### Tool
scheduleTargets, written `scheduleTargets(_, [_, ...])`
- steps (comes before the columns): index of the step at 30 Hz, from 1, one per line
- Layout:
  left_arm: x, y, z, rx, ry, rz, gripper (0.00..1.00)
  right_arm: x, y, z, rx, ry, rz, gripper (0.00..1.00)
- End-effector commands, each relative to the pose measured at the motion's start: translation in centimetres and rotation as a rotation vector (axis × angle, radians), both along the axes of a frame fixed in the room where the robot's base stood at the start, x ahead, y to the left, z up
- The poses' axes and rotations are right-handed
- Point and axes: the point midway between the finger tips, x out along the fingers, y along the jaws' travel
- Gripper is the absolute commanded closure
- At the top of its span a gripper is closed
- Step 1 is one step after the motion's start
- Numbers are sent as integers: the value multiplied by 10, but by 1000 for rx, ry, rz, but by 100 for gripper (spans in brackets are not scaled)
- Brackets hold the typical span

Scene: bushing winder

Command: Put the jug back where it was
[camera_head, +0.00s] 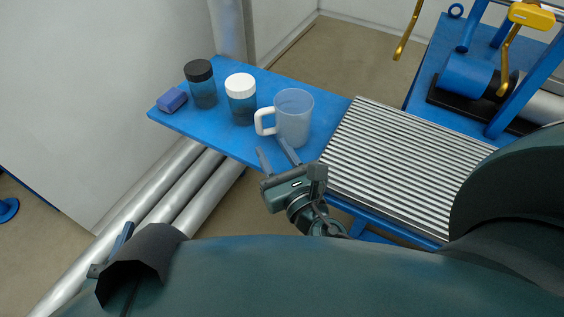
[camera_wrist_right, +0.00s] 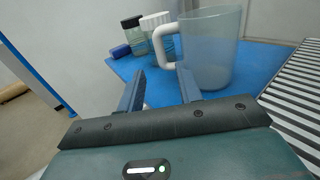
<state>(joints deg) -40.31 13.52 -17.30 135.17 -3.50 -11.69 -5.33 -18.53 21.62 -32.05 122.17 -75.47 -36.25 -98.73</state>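The jug (camera_head: 293,118) is a translucent grey cup with a white handle. It stands upright on the blue table (camera_head: 225,137), near the ribbed surface, with its handle to the left. In the right wrist view the jug (camera_wrist_right: 212,50) stands just beyond the fingers, its handle above and between them. My right gripper (camera_head: 272,146) is open and empty at the table's front edge, in front of the handle; its fingers also show in the wrist view (camera_wrist_right: 160,80). I cannot tell whether a finger touches the jug. My left gripper (camera_head: 122,243) shows only partly at lower left.
A white-lidded jar (camera_head: 241,99) and a black-lidded jar (camera_head: 202,85) stand left of the jug. A blue block (camera_head: 172,100) lies at the table's left end. A ribbed metal surface (camera_head: 400,160) adjoins on the right. Large pipes (camera_head: 180,190) run below the table.

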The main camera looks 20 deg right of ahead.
Motion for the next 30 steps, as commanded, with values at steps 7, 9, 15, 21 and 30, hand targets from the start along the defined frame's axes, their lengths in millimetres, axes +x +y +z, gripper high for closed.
scheduleTargets(7, [0,0,0,-3,-10,1,55,-31,-1,0,0,0,1,65])
scheduleTargets(9, [0,0,0,-3,-12,1,55,-34,-1,0,0,-1,1,65])
scheduleTargets(15, [0,0,1,-4,-14,1,55,-35,-1,1,0,-2,0,65])
scheduleTargets(21, [0,0,1,-4,-15,1,55,-34,-1,1,0,-2,0,65])
scheduleTargets(30, [-4,6,23,-29,19,18,55,-34,-1,27,0,-2,0,65])
